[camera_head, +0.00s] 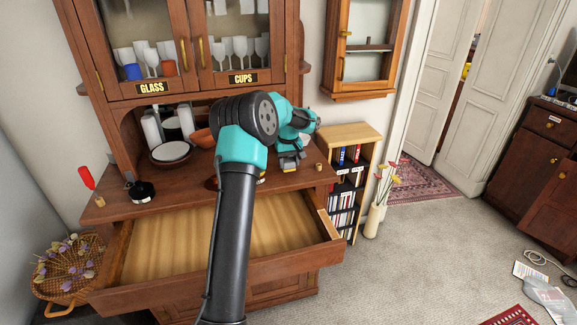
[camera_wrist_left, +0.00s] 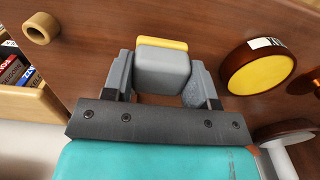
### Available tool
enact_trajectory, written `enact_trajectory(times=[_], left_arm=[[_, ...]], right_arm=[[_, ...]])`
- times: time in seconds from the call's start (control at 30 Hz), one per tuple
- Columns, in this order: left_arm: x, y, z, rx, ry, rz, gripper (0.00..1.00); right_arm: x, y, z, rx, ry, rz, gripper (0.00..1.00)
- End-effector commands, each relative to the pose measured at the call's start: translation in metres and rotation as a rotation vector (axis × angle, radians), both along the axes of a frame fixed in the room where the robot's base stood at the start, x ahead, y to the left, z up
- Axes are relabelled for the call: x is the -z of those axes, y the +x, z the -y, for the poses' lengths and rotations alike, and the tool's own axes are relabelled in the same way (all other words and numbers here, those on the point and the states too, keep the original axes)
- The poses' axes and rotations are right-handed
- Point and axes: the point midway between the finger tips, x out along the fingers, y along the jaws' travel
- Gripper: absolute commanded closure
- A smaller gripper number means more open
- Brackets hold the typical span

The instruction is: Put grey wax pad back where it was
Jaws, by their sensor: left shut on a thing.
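The grey wax pad is a grey block with a yellow layer along one side. It shows in the left wrist view (camera_wrist_left: 162,68) between the two fingers of my left gripper (camera_wrist_left: 162,85), which is shut on it. In the head view, the pad (camera_head: 289,164) is small at the end of my left gripper (camera_head: 291,157), over the right part of the cabinet's wooden counter. In the wrist view it appears close to the counter (camera_wrist_left: 120,20); I cannot tell whether it touches. My right gripper is not in view.
A round brown tin with a yellow face (camera_wrist_left: 259,69) lies beside the pad. A small wooden ring (camera_wrist_left: 41,28) is near the counter edge. Below, an open, empty drawer (camera_head: 170,240) juts out. Plates (camera_head: 170,152) and a black jar (camera_head: 141,191) stand left.

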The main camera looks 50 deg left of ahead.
Motion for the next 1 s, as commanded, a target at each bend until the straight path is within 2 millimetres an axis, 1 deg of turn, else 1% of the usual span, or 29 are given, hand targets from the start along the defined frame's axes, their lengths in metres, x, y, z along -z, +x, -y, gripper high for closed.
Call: enact_trajectory(times=[0.03, 0.13, 0.57, 0.6, 0.83, 1.0], left_arm=[[0.008, 0.0, 0.0, 0.0, -0.001, -0.003, 0.66], [0.016, 0.0, 0.0, 0.0, 0.001, 0.0, 0.66], [0.021, 0.0, 0.0, 0.0, 0.001, 0.0, 0.66], [0.021, 0.0, 0.0, 0.0, 0.001, 0.0, 0.44], [0.021, 0.0, 0.0, 0.0, 0.001, 0.0, 0.22], [0.02, 0.0, 0.0, 0.0, 0.001, 0.0, 0.22]], right_arm=[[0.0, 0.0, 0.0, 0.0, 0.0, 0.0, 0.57], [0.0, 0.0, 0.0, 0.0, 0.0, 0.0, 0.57], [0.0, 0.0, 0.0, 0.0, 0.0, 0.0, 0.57], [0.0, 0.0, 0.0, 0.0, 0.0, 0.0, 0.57], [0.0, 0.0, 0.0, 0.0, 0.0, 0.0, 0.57], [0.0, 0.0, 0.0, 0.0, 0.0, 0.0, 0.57]])
